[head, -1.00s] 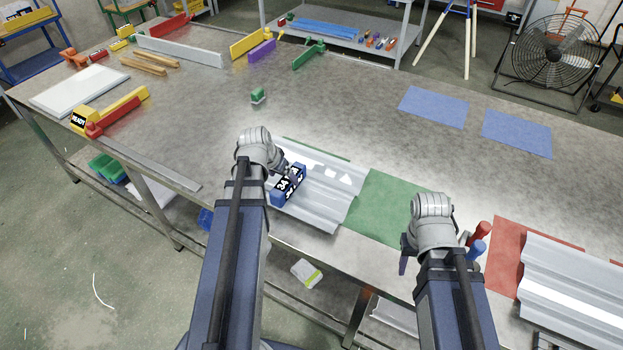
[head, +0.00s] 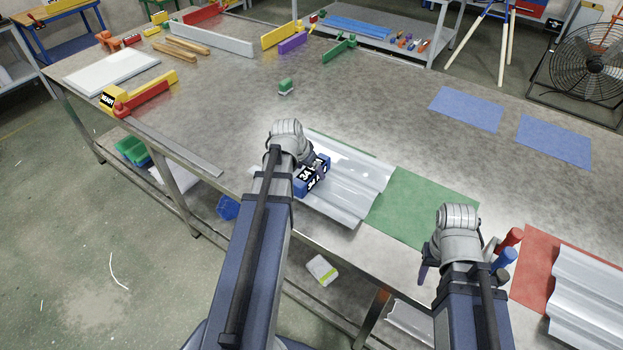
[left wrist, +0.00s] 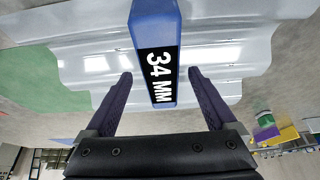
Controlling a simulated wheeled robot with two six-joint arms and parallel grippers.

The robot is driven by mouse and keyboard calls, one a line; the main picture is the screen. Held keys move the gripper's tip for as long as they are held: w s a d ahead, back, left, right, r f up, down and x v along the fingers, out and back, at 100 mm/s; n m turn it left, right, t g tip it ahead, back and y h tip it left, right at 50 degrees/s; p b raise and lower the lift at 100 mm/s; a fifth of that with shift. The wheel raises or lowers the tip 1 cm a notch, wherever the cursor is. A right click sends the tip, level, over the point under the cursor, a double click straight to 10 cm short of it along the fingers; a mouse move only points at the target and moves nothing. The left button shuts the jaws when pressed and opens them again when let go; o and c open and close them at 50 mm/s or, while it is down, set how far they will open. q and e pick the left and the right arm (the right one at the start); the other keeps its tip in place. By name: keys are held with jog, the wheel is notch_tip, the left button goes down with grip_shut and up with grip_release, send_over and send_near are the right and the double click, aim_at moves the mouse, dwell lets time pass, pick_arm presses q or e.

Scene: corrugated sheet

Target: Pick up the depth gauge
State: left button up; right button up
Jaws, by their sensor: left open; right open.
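The depth gauge appears to be the blue block (head: 312,176) with a black "34 MM" label. It lies on a corrugated metal sheet (head: 352,190), and in the left wrist view the gauge (left wrist: 155,62) reaches in from the top edge. My left gripper (left wrist: 159,76) is open, with one dark finger on each side of the gauge's near end. Small gaps show between fingers and gauge; height above it is hard to judge. In the head view my left wrist covers part of the gripper. My right gripper (head: 424,272) is open and empty by the table's front edge, partly hidden.
A green mat (head: 420,207) lies beside the sheet. Red and blue handles (head: 505,250) stand near the right wrist, beside a red mat (head: 532,275) with another corrugated sheet (head: 590,295). The table's middle is clear.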

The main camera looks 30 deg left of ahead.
aim_at(311, 172)
pick_arm(q)
jog(key=b+x, duration=0.2)
jog(key=x, duration=0.1)
jog(key=shift+w+f, duration=0.1)
pick_arm(e)
notch_tip(311, 172, down, 3)
jog(key=shift+r, duration=0.1)
pick_arm(q)
jog(key=shift+c, duration=0.2)
grip_shut()
